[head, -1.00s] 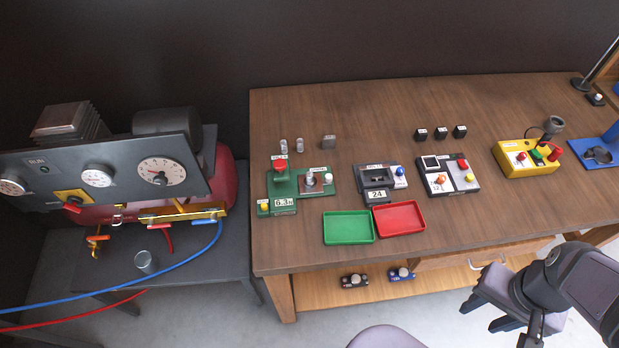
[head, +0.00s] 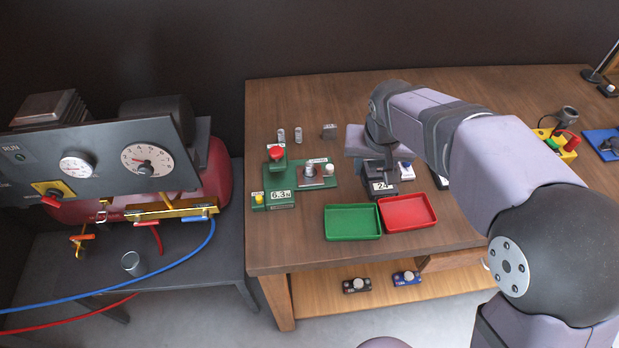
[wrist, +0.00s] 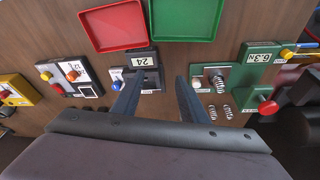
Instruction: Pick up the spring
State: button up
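Two small silvery springs, a left one (head: 281,135) and a right one (head: 298,135), stand side by side on the wooden bench behind the green tester (head: 272,180). They also show in the wrist view, one (wrist: 228,112) and the other (wrist: 212,112), to the right of my fingers. Another coil-like metal part (head: 310,170) sits on the green tester. My gripper (wrist: 160,74) is open, with nothing between its two fingers. It hangs over the black device with the "24" display (head: 382,186), to the right of the springs.
A grey block (head: 329,131) stands right of the springs. A green tray (head: 352,236) and a red tray (head: 408,225) lie at the bench's front. A red knob (head: 276,153) rises from the tester. A gauge panel (head: 100,165) stands left of the bench.

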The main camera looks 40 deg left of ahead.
jog(key=n+y+b, duration=0.1)
jog(key=n+b, duration=0.1)
send_near(309, 165)
notch_tip(309, 165, down, 2)
jog(key=shift+w+p+x, duration=0.2)
jog(key=shift+p+x, duration=1.75)
jog(key=shift+x, duration=0.8)
jog(key=shift+w+a+f+t, duration=0.15)
jog(key=shift+a+f, duration=0.05)
jog(key=shift+f, duration=0.2)
jog(key=shift+w+a+f+t, duration=0.15)
jog(key=shift+f, duration=0.2)
jog(key=shift+c, duration=0.6)
grip_shut()
